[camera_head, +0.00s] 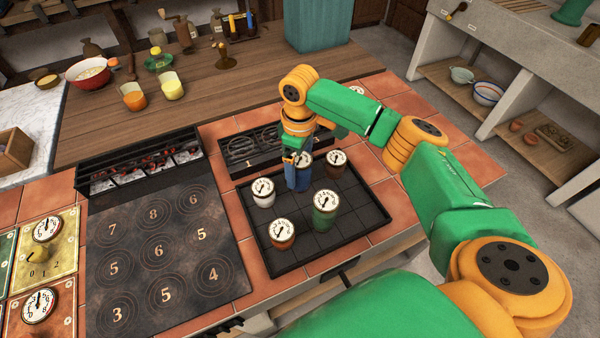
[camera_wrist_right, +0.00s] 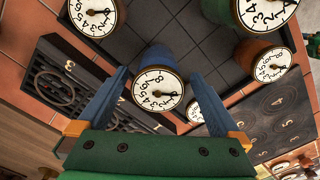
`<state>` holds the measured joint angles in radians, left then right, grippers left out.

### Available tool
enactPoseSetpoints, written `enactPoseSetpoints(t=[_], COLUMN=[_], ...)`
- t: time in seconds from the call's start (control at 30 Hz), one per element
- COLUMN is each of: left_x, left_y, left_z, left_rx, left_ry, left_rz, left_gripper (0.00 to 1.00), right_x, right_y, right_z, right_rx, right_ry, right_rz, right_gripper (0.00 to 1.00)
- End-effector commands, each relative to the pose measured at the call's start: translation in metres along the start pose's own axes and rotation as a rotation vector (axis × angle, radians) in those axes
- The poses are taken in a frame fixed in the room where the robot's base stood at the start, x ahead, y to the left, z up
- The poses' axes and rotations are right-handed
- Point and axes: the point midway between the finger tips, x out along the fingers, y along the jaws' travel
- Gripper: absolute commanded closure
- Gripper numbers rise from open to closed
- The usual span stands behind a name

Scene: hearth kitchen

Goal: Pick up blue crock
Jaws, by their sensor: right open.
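The blue crock (camera_head: 303,180) stands upright at the back of the black gridded tray (camera_head: 262,262), with a white numbered dial on top. My right gripper (camera_head: 292,160) is over it and hides part of it. In the right wrist view, the blue crock (camera_wrist_right: 157,88) is between the two spread blue fingers of my right gripper (camera_wrist_right: 159,74). The jaws are open, with a gap on each side of the dial. I cannot tell whether a finger touches the crock. My left gripper is not in view.
Close around it stand a white crock (camera_head: 263,196), a red-brown crock (camera_head: 336,168), a green crock (camera_head: 325,214) and an orange crock (camera_head: 282,238). A black numbered plate (camera_head: 130,280) lies left of the tray. A black rack (camera_head: 235,165) is behind it.

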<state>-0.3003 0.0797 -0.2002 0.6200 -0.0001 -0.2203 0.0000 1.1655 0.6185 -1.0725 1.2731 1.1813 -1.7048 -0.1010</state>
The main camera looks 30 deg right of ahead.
Motion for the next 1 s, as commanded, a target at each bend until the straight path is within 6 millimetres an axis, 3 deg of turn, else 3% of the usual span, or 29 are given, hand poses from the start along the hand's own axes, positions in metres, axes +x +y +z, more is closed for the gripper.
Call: enactPoseSetpoints(t=[0.2, 0.43, 0.47, 0.8, 1.0], left_x=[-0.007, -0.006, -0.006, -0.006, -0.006], left_y=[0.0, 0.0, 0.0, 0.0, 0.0], left_z=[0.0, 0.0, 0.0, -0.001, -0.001], left_rx=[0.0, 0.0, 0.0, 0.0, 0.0], left_ry=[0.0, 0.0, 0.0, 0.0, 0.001], left_rz=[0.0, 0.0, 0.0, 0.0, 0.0], left_gripper=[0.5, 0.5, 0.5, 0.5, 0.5], right_x=[0.037, 0.041, 0.041, 0.041, 0.04], right_y=[0.002, 0.003, 0.003, 0.002, 0.003], right_z=[0.001, 0.001, 0.001, 0.001, 0.001], right_rx=[0.0, 0.0, 0.0, 0.0, 0.0], right_ry=[-0.002, -0.001, -0.001, 0.0, 0.001], right_rz=[0.001, 0.002, 0.002, 0.001, 0.002], right_gripper=[0.0, 0.0, 0.05, 0.97, 1.0])
